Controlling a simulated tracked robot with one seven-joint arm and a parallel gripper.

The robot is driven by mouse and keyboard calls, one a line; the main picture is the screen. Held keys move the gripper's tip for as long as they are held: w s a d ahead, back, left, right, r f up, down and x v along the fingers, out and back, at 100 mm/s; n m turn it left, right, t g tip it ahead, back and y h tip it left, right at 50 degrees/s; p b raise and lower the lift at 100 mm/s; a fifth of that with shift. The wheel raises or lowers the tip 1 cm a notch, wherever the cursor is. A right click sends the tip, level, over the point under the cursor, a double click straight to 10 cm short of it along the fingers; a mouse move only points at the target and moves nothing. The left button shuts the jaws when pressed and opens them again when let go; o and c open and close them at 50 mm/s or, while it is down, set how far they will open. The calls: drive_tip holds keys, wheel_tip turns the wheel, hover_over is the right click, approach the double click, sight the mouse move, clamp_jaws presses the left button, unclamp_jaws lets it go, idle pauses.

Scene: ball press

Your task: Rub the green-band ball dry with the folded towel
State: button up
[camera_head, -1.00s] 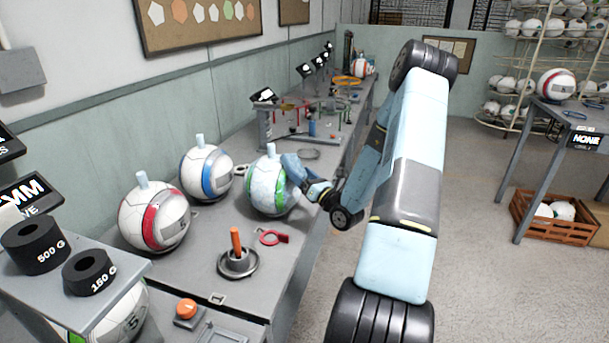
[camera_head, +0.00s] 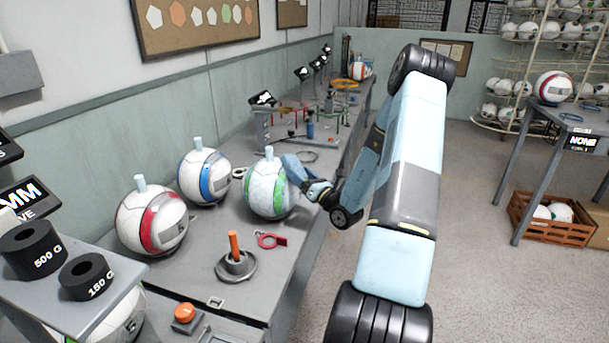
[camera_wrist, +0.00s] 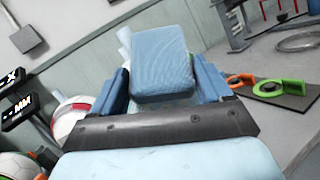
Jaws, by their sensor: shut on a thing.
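The green-band ball (camera_head: 267,190) stands on the grey bench with a pale blue peg on top. Its surface looks bluish and blotchy, perhaps wet. My gripper (camera_head: 308,183) is at the ball's right side, close to or touching it; I cannot tell which. In the wrist view my gripper (camera_wrist: 163,98) is shut on the folded blue towel (camera_wrist: 161,62), which sticks out past the fingers. The towel hides most of the ball in that view.
A red-band ball (camera_head: 140,222) and a blue-band ball (camera_head: 203,176) stand left of the green-band ball. A holder with an orange post (camera_head: 236,258) and a red ring tool (camera_head: 270,240) lie in front. Black weights (camera_head: 35,248) sit on the near-left shelf. A wire stand (camera_head: 330,110) is farther back.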

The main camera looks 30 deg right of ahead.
drive_tip(key=shift+s+a, duration=0.75)
drive_tip(key=shift+w+d, duration=1.05)
drive_tip(key=shift+s+a, duration=1.05)
wheel_tip(320, 180, up, 4)
drive_tip(key=s+d, duration=0.3)
drive_tip(key=shift+r, duration=0.25)
idle(0.3)
